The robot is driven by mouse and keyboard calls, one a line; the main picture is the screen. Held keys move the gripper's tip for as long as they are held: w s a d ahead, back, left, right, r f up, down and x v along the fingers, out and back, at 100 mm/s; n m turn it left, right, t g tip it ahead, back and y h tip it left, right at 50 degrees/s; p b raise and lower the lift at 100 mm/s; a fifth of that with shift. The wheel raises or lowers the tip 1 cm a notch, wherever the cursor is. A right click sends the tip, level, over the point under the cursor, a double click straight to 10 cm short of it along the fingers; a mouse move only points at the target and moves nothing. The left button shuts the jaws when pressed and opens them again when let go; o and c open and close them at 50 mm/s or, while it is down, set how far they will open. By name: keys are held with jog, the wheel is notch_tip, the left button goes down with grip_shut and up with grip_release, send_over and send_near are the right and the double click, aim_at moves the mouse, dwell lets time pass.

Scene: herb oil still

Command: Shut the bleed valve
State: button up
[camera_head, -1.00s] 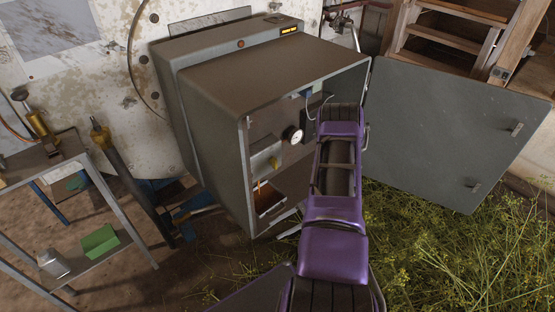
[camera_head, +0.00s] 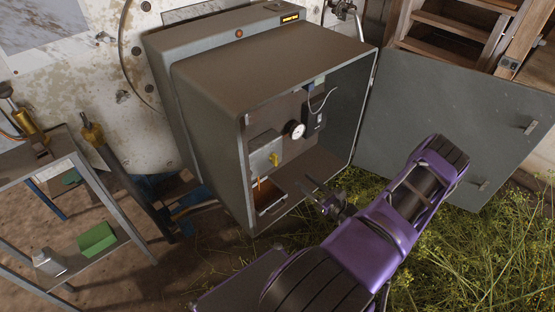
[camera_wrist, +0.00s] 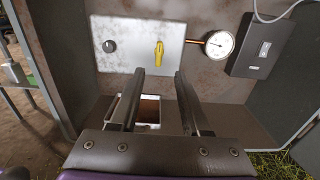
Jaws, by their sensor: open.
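A yellow valve handle (camera_head: 274,159) sits on a pale metal plate (camera_head: 262,148) on the back wall inside the open grey cabinet. In the wrist view the yellow handle (camera_wrist: 158,54) points up and down on the plate (camera_wrist: 130,38), with a dark round knob (camera_wrist: 109,46) to its left. My gripper (camera_head: 326,192) is at the cabinet's open front, right of and lower than the handle in the head view. In the wrist view my gripper (camera_wrist: 159,74) is open and empty, its fingertips just below the handle in the picture and apart from it.
A round gauge (camera_head: 296,129) and a dark box with a cable (camera_head: 314,119) are right of the plate. An open tray (camera_wrist: 149,109) lies below it. The cabinet door (camera_head: 455,125) stands open at the right. A metal shelf stand (camera_head: 50,165) is at the left.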

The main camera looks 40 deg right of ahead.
aim_at(277, 159)
jog(key=w, duration=0.9)
jog(key=w+a+b, duration=0.1)
jog(key=w, duration=0.4)
jog(key=shift+w+a, duration=0.1)
jog(key=shift+w, duration=0.1)
grip_shut()
